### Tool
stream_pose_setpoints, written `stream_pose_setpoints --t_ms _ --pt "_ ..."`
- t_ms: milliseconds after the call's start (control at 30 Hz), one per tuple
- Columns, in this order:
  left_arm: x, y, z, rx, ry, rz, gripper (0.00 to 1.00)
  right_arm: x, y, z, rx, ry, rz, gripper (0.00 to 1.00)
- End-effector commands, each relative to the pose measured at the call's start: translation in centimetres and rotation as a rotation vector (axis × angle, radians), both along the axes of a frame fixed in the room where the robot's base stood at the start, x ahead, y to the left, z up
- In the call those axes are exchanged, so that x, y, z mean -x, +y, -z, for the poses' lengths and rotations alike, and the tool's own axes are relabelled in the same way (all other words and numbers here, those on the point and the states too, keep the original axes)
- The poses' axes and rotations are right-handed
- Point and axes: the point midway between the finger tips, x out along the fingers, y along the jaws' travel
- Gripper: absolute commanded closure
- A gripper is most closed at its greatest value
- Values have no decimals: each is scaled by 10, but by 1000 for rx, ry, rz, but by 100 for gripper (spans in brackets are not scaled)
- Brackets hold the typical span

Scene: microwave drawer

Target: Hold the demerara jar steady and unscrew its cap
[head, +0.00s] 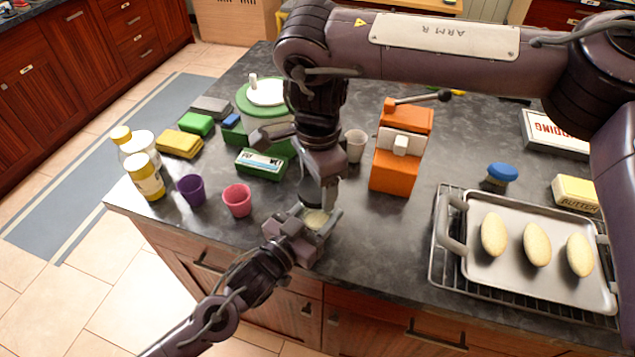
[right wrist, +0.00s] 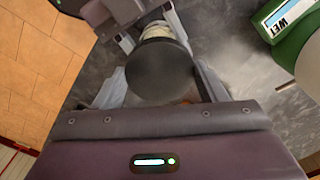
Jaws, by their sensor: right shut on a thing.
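The demerara jar (head: 316,218) stands near the counter's front edge in the head view, its pale body partly hidden by my grippers. Its round dark cap (right wrist: 160,72) fills the middle of the right wrist view, with a strip of the pale jar showing beyond it. My left gripper (head: 312,228) comes in from the lower front, shut on the jar body with a finger on each side. My right gripper (head: 318,196) points down from above and is shut on the cap, its fingers on opposite sides. The cap sits over the jar; I cannot tell whether it has turned.
A pink cup (head: 237,200) and a purple cup (head: 191,190) stand left of the jar. A green box (head: 262,164) is behind. An orange dispenser (head: 397,165) and a baking tray (head: 500,290) on a rack are to the right. Bare counter lies between jar and rack.

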Motion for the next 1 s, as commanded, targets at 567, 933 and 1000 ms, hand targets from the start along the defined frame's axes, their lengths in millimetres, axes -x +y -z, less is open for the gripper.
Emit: stream_pose_setpoints --t_ms 567,933,1000 --pt "0 0 -1 1 -1 0 42 0 0 -34 -1 0 -1 62" --pt "0 0 0 0 0 0 23 0 0 -34 -1 0 -1 62" --pt "1 1 0 0 0 0 23 0 0 -33 -1 0 -1 62"
